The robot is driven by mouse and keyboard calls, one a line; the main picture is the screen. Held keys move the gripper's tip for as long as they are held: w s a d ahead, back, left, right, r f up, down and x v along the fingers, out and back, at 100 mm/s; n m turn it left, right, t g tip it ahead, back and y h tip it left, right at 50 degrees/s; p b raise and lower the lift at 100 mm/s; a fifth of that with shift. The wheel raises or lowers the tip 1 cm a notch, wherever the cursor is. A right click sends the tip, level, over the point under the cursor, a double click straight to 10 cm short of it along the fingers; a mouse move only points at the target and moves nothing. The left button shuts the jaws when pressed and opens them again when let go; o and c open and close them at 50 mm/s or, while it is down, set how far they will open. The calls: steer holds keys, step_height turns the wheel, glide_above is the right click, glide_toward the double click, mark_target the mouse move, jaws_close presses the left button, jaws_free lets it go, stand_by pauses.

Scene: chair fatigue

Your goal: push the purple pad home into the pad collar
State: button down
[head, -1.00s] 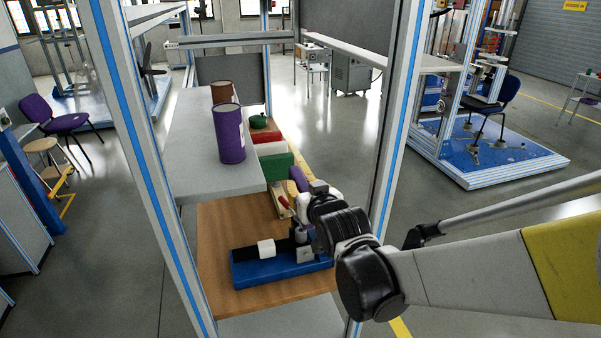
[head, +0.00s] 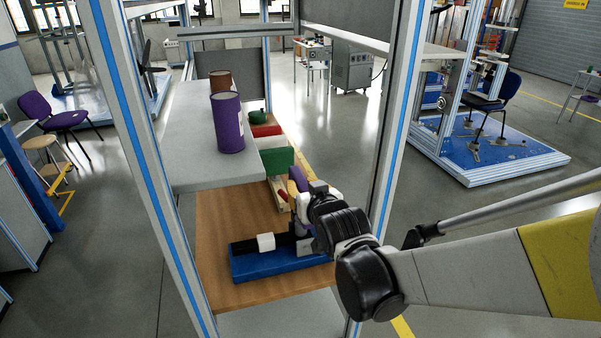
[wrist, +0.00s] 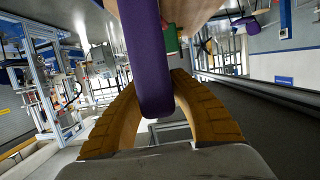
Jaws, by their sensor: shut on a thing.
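The purple pad (wrist: 148,60) stands between the two yellow-brown fingers of my gripper (wrist: 155,112) in the wrist view, and the fingers are shut on it. In the head view a purple piece (head: 298,178), likely the same pad, shows just left of my gripper (head: 306,190), whose fingertips are mostly hidden by the wrist. Below my gripper lies a blue base (head: 275,264) with a black bar and a white block (head: 266,242) on it. I cannot make out the pad collar clearly; my wrist hides the right end of the base.
A wooden tray (head: 282,191) with green, white and red blocks runs behind my gripper. A purple can (head: 228,122) and a brown can (head: 221,80) stand on the grey shelf (head: 190,160). Frame posts (head: 395,130) rise close to my arm. The wooden board (head: 225,212) has bare room at left.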

steer(key=shift+f+b, duration=0.65)
steer(key=shift+f, duration=0.15)
steer(key=c, duration=1.2)
jaws_free()
steer(key=shift+r, duration=0.1)
steer(key=shift+s, duration=0.1)
steer(key=v, duration=1.2)
